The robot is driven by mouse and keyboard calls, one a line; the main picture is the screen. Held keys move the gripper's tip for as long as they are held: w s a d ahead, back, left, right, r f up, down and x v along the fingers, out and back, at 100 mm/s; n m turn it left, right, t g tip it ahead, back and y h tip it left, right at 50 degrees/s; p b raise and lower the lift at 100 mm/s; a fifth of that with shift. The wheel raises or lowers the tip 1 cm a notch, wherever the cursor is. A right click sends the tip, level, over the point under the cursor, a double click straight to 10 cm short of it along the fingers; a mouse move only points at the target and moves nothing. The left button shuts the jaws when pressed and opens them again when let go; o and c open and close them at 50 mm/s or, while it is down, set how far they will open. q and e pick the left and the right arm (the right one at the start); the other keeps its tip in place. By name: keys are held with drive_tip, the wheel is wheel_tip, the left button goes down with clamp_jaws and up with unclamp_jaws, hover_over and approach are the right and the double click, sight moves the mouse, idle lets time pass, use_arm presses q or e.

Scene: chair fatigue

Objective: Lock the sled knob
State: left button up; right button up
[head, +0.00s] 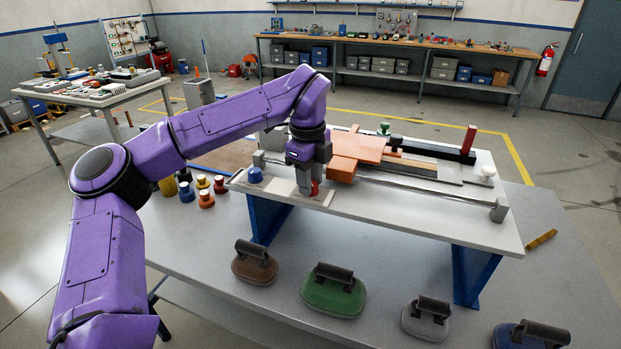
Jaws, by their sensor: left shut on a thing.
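My purple left arm reaches in from the left over the raised white bench top (420,205). My left gripper (308,186) points down at the bench's left part, shut on a small red knob (315,188). The gripper's fingers hide most of this knob, so how it is turned cannot be seen. The orange sled (357,148) sits just right of the gripper, by a long metal rail (420,188). A blue knob (255,175) stands left of the gripper, apart from it. My right gripper is not in view.
Several coloured weights (206,198) stand left of the bench. Handled pads, one green (333,295), lie along the table's front. A yellow object (541,239) lies on the right.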

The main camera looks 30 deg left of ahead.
use_arm(q)
drive_tip(key=m, duration=0.2)
drive_tip(key=shift+m, duration=1.2)
drive_tip(key=m, duration=0.3)
drive_tip(key=shift+a+r+m+h+p, duration=0.1)
drive_tip(key=shift+m+h+p, duration=0.2)
drive_tip(key=shift+p, duration=0.1)
drive_tip(key=m+p, duration=0.2)
drive_tip(key=m, duration=0.2)
drive_tip(key=shift+r+m, duration=0.1)
drive_tip(key=shift+m, duration=0.2)
drive_tip(key=m+p, duration=0.2)
drive_tip(key=m, duration=0.1)
drive_tip(key=shift+w+m+g, duration=0.1)
drive_tip(key=shift+m+g, duration=0.2)
drive_tip(key=shift+m+p, duration=0.5)
drive_tip(key=shift+p, duration=0.1)
drive_tip(key=shift+f+m, duration=0.2)
drive_tip(key=shift+m, duration=0.1)
drive_tip(key=o, duration=1)
